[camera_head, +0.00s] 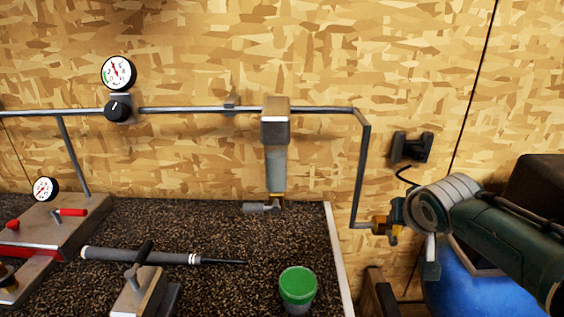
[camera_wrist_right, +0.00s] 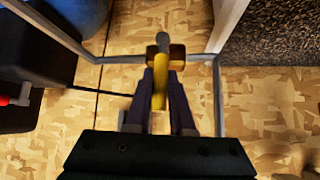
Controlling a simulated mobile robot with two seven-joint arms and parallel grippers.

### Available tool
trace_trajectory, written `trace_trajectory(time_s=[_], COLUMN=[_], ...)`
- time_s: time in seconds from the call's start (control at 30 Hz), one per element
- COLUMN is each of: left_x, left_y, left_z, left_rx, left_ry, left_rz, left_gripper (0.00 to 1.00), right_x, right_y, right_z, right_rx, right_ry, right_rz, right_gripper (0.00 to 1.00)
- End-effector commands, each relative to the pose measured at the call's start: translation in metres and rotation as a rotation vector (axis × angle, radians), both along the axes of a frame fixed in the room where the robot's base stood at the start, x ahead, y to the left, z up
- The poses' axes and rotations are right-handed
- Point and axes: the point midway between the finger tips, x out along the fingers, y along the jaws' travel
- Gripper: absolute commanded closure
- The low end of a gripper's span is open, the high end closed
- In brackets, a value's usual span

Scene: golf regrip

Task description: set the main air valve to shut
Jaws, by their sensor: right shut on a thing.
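The main air valve is a small brass body (camera_head: 380,224) at the low end of the pipe on the right in the head view. In the right wrist view, its body (camera_wrist_right: 176,53) sits on the pipe, and its yellow lever (camera_wrist_right: 160,90) points toward my wrist, looking crosswise to the pipe. My right gripper (camera_wrist_right: 165,78) is shut on the lever, one finger on each side. In the head view my right arm reaches in from the right and partly covers the valve. My left gripper is not in view.
The pipe (camera_head: 361,170) runs along the wall past a filter (camera_head: 276,160) and a gauge (camera_head: 118,72). A bench (camera_head: 225,225) holds a golf club grip (camera_head: 145,256) and a green-lidded jar (camera_head: 298,285). A blue tank (camera_head: 470,290) stands below my right arm.

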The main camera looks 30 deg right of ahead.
Motion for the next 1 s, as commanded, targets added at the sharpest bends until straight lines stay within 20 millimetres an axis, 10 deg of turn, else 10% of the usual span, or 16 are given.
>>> trace_trajectory(time_s=[0.63, 0.67, 1.0], left_x=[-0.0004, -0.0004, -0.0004], left_y=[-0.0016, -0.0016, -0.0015], left_z=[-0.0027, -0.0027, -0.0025], left_rx=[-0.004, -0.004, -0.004], left_ry=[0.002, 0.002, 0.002], left_rz=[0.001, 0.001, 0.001], left_gripper=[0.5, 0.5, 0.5], right_x=[-0.0006, -0.0006, -0.0006], right_y=[-0.008, -0.0081, -0.0081], right_z=[-0.0013, -0.0014, -0.0009], right_rx=[-0.04, -0.04, -0.038], right_ry=[0.027, 0.027, 0.026], right_rz=[0.002, 0.002, 0.0], right_gripper=[1.0, 0.76, 0.49])
